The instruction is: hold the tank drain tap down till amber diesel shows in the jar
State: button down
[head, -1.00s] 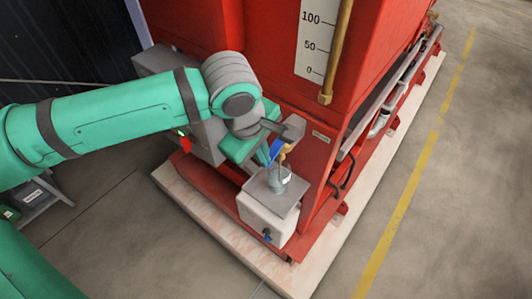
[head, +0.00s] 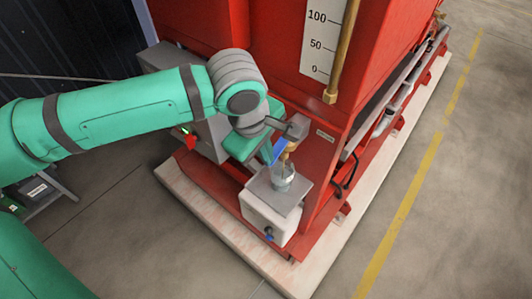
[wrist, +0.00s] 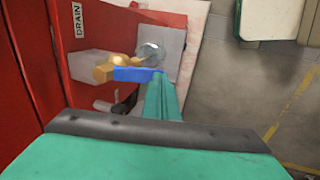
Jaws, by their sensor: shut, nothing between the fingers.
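The brass drain tap (wrist: 116,66) sticks out of the red tank beside the DRAIN label; in the head view the tap (head: 291,147) is partly hidden by my wrist. Its blue lever (wrist: 136,74) lies across the wrist view. My gripper (wrist: 162,88) is shut and empty, its fingertips at the lever's free end, seemingly touching it. The lever (head: 279,151) also shows in the head view. The glass jar (head: 283,179) stands upright under the tap, and its round top (wrist: 151,50) shows beyond the lever. Its contents look greyish; I see no clear amber.
The jar stands on a grey plate (head: 267,191) atop a white box (head: 262,218). The red tank (head: 245,30) with a sight gauge (head: 318,45) rises behind. The skid's pale edge (head: 375,170) borders open floor at the right.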

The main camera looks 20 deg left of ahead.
jog(key=shift+r, duration=0.85)
jog(key=shift+w+r, duration=0.1)
jog(key=shift+r, duration=0.2)
jog(key=w+d+v, duration=0.1)
jog(key=v, duration=1.2)
jog(key=shift+a+r, duration=0.35)
